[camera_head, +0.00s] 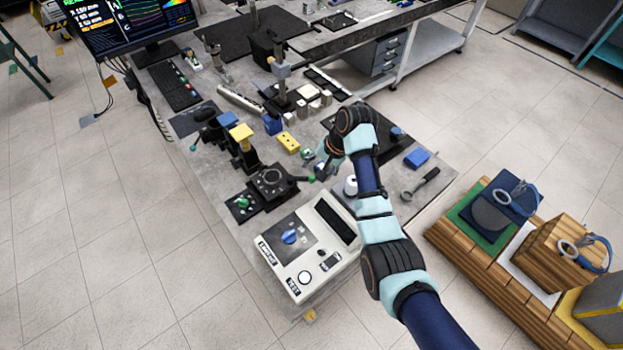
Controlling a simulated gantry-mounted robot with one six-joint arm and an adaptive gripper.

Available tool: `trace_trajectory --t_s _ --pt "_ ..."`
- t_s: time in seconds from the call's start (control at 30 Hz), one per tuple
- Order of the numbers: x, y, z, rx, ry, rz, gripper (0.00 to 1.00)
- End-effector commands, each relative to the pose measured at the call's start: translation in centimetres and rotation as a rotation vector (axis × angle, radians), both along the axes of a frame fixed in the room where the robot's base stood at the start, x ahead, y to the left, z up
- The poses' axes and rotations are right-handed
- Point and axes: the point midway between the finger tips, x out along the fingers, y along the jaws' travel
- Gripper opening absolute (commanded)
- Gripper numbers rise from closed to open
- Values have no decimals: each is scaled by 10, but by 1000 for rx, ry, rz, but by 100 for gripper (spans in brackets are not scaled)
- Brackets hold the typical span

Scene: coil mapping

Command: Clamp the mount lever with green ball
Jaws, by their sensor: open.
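A black mount (268,181) with a round dial sits on the near part of the workbench. A thin lever runs right from it and ends in a small green ball (311,179). My gripper (320,174) is small and dark at this distance, right beside the green ball. It is open; whether the ball lies between its fingers or touches one, I cannot tell. My arm comes in from the lower right and hides the bench behind it.
A white test box (311,262) with a blue knob stands in front of the mount. A small black panel (244,206) with a green knob is left of it. Yellow (288,142) and blue (417,158) blocks lie nearby.

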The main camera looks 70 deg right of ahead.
Motion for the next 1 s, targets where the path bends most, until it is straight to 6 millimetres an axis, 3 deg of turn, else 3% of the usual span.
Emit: trace_trajectory --t_s 0.1,0.23,0.6,1.0 --pt "9 1 -27 1 2 2 66" --pt "16 1 -45 0 2 2 66" --pt "21 1 -54 -2 1 2 66" --pt "21 1 -54 -2 1 2 1"
